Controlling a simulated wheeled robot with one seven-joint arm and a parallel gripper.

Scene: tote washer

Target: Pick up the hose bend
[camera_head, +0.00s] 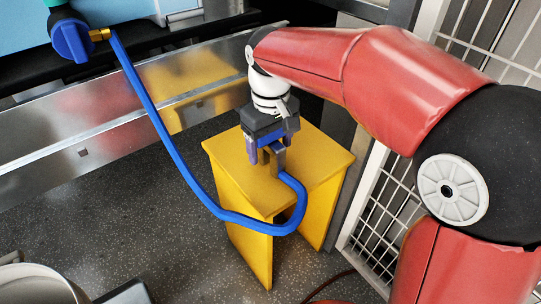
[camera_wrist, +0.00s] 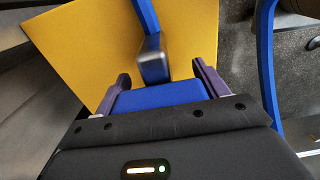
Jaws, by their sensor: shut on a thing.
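My gripper points down and is shut on the bend. In the wrist view the grey bend (camera_wrist: 153,68) shows between the two purple fingers of my gripper (camera_wrist: 160,75). The fingers partly hide the bend in the head view. The hose hangs in a loop past the stand's front edge.
The hose runs up to a blue valve with a brass fitting (camera_head: 98,35) at upper left. A metal rail (camera_head: 122,132) runs behind the stand. A white wire mesh panel (camera_head: 383,222) stands at the right. Speckled floor (camera_head: 150,220) lies open at left.

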